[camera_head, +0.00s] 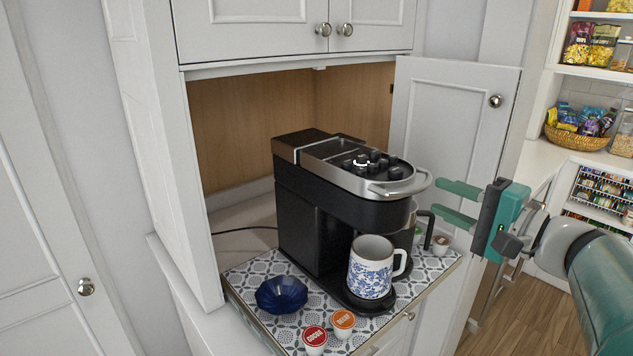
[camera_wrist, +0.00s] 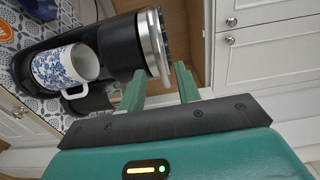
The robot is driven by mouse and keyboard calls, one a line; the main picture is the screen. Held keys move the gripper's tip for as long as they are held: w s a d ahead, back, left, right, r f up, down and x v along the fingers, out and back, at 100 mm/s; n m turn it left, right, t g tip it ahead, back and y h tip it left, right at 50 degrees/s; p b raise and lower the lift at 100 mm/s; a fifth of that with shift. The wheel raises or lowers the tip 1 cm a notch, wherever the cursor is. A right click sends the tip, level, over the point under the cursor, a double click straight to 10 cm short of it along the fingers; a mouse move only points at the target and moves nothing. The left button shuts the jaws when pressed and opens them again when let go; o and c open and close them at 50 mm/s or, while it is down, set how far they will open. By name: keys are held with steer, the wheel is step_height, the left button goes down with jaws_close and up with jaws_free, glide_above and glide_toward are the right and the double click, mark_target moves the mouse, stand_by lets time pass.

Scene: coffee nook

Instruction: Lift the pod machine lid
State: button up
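The black and silver pod machine (camera_head: 315,215) stands on a patterned mat in the cabinet nook. Its silver-rimmed lid (camera_head: 350,180) lies down flat on top, with a loop handle (camera_head: 402,187) at the front. My gripper (camera_head: 434,196) is open and empty, its green fingers pointing at the handle from the right, with the tips close to it. In the wrist view my gripper (camera_wrist: 160,70) has its fingers apart near the silver lid rim (camera_wrist: 154,45). I cannot tell whether a fingertip touches the handle.
A blue-and-white mug (camera_head: 370,270) stands under the spout. A dark blue bowl (camera_head: 281,295), a red pod (camera_head: 314,338) and an orange pod (camera_head: 343,322) sit on the mat (camera_head: 245,270). An open cabinet door (camera_head: 455,120) stands behind on the right; an upper cabinet (camera_head: 265,28) hangs above.

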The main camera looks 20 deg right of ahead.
mark_target(424, 189)
steer(key=x, duration=0.4)
jaws_close()
